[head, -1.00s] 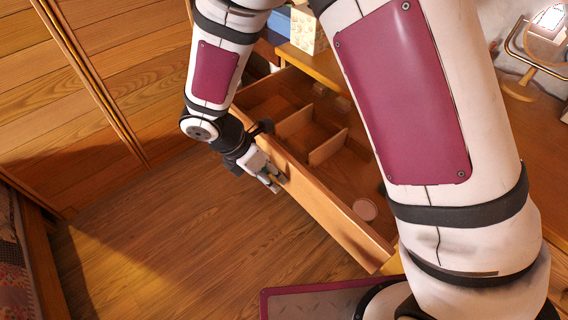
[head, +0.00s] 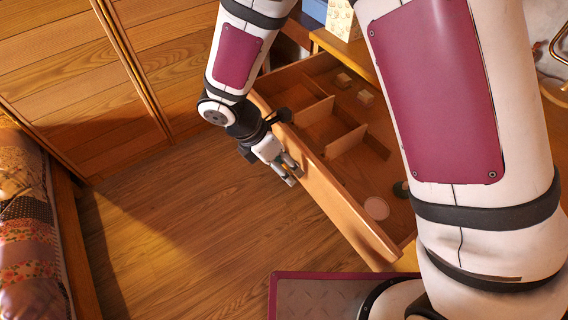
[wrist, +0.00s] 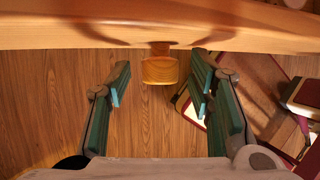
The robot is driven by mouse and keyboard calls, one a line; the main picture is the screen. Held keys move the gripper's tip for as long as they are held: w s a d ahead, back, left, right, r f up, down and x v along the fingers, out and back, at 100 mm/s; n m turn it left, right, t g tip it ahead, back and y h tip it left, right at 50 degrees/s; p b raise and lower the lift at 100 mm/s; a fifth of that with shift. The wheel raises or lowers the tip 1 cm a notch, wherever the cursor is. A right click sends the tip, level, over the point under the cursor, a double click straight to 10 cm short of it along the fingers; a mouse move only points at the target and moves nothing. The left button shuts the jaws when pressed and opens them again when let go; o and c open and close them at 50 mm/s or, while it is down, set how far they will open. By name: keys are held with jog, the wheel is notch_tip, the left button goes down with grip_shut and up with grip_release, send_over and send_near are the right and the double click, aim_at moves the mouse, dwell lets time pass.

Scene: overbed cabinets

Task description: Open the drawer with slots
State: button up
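The drawer with slots (head: 318,184) is pulled well out of its cabinet in the head view. Wooden dividers (head: 347,141) split its left part into compartments. Its front panel also crosses the top of the wrist view (wrist: 160,33). A wooden knob (wrist: 159,70) sticks out from that panel, between and slightly ahead of my fingers. My gripper (wrist: 155,88) is open, with a wide gap on both sides of the knob and no contact visible. In the head view my gripper (head: 291,174) is just outside the drawer front; the knob is hidden there.
Small wooden blocks (head: 365,98) and a round pale item (head: 377,208) lie in the drawer. A patterned box (head: 343,20) stands on the cabinet top. A bed (head: 28,235) is at far left, before wooden wardrobe doors (head: 60,90). The floor (head: 185,235) between is clear.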

jog(key=v, duration=1.2)
jog(key=shift+w+d+r, duration=0.1)
jog(key=shift+d, duration=0.05)
jog(key=s+d+r+m+y, duration=0.1)
jog(key=s+d+r+m, duration=0.1)
jog(key=d+r+m, duration=0.6)
jog(key=s+d+r+m, duration=0.3)
jog(key=d+r+m, duration=0.15)
jog(key=d, duration=0.45)
jog(key=s+d+r+m+y, duration=0.1)
jog(key=s+d+m+y, duration=0.1)
jog(key=s+d+m, duration=0.4)
jog(key=s+d+r+m+y, duration=0.2)
jog(key=s+d+m, duration=0.1)
jog(key=s+m, duration=0.55)
notch_tip(320, 180, up, 17)
jog(key=s+n+t+p, duration=0.1)
jog(key=t+p, duration=0.2)
jog(key=p, duration=1.2)
jog(key=shift+a+p, duration=0.15)
jog(key=shift+p, duration=0.15)
